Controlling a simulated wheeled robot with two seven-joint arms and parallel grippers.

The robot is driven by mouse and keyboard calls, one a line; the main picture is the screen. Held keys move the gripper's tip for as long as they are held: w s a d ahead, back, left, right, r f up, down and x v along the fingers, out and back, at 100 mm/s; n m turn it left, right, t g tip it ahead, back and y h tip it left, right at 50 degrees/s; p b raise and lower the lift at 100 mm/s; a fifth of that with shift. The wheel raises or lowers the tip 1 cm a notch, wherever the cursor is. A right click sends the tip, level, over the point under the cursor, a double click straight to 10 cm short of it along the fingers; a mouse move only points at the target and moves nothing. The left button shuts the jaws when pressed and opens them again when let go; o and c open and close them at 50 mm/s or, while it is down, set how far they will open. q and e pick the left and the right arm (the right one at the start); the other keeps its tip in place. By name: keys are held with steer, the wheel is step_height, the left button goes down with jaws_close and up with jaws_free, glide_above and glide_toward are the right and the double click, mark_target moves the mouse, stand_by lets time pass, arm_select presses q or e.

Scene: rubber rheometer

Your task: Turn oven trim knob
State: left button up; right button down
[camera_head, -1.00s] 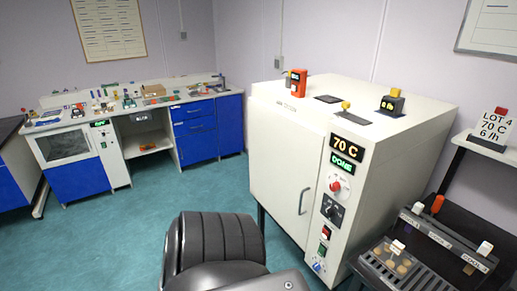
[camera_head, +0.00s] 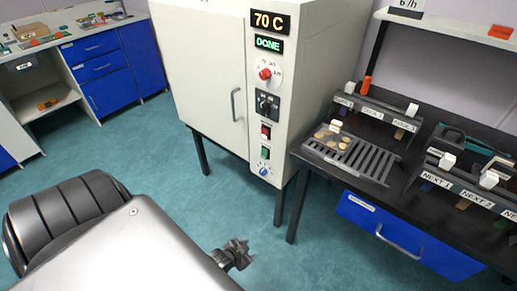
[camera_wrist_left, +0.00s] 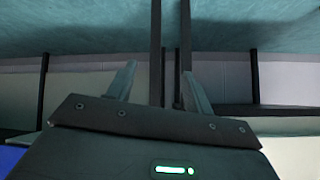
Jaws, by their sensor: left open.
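The white oven (camera_head: 205,70) stands in the middle of the head view, its displays reading "70 C" and "DONE". Its control strip carries a red knob (camera_head: 265,74) on a white dial, a black knob (camera_head: 267,104) below it, red and green switches, and a blue knob (camera_head: 264,172) at the bottom. I cannot read which of these is the trim knob. My left gripper (camera_head: 236,254) is low in front of the oven, below the blue knob and apart from it. In the left wrist view its two fingers (camera_wrist_left: 160,82) are spread with nothing between them. My right gripper is out of view.
A black bench (camera_head: 340,192) with a slotted tray (camera_head: 345,160), labelled racks (camera_head: 465,180) and a blue drawer (camera_head: 405,235) stands right of the oven. Dark oven legs (camera_head: 202,155) reach the floor. Blue cabinets (camera_head: 105,75) stand at the left. Teal floor between is open.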

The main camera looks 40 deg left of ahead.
arm_select(q)
steer(key=w+a+r+m+t+b, duration=0.1)
steer(key=w+a+r+t+b, duration=0.4)
steer(key=w, duration=0.4)
steer(key=m+t+y+b, duration=0.2)
steer(key=m+t+b, duration=0.15)
steer(key=b, duration=0.35)
glide_toward(261, 174)
steer(key=shift+n, duration=0.45)
steer(key=w+b, duration=0.1)
steer(key=w, duration=0.3)
steer(key=shift+a+r, duration=0.1)
steer(key=shift+r, duration=0.05)
steer(key=w, duration=0.3)
steer(key=shift+w+a+b, duration=0.15)
steer(key=shift+w+b, duration=0.2)
steer(key=shift+b, duration=0.05)
steer(key=shift+w, duration=0.6)
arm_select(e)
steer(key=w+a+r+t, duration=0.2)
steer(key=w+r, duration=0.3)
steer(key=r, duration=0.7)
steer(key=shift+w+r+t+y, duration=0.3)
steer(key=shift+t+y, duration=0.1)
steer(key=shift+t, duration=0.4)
